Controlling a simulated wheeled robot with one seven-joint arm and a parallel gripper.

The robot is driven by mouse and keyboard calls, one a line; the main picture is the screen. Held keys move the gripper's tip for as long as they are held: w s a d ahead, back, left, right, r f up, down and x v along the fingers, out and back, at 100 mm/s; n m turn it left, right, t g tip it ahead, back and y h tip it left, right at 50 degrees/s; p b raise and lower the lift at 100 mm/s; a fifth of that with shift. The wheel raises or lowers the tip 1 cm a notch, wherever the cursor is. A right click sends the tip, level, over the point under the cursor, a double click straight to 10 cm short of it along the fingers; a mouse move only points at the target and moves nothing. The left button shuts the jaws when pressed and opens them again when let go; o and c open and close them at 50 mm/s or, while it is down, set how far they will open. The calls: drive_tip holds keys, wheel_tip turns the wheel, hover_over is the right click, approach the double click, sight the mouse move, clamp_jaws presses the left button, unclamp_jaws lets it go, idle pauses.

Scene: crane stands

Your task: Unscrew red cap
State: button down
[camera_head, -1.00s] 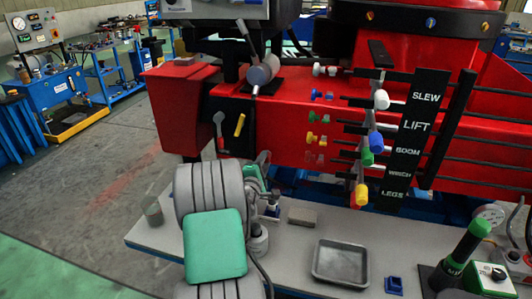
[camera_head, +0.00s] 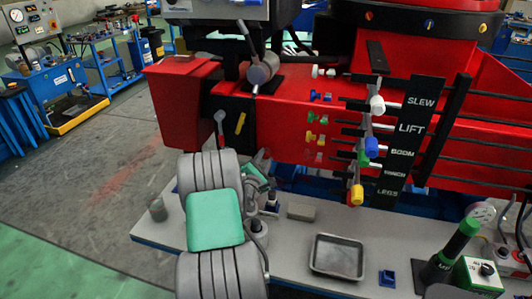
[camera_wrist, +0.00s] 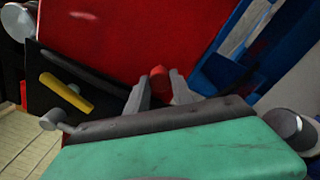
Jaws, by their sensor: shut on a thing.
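A small red cap (camera_wrist: 158,74) shows in the wrist view between the two grey fingers of my gripper (camera_wrist: 160,88). The fingers are closed on its sides, in front of a large red panel. The cap's lower part and whatever it sits on are hidden behind the dark edge of my wrist. In the head view my arm's grey links and green cover hide most of my gripper, and I cannot make out the held cap there.
Coloured levers (camera_head: 371,147) stand beside the SLEW-to-LEGS label board (camera_head: 405,128). A yellow handle (camera_head: 240,123) is on the black panel.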

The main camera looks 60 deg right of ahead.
drive_tip(key=n+p, duration=0.3)
drive_tip(key=shift+r+n, duration=0.1)
drive_tip(key=shift+n, duration=0.3)
drive_tip(key=shift+f+n, duration=0.2)
drive_tip(key=shift+n, duration=0.2)
drive_tip(key=c, duration=1)
unclamp_jaws()
drive_tip(key=shift+r, duration=0.1)
drive_tip(key=shift+c, duration=0.9)
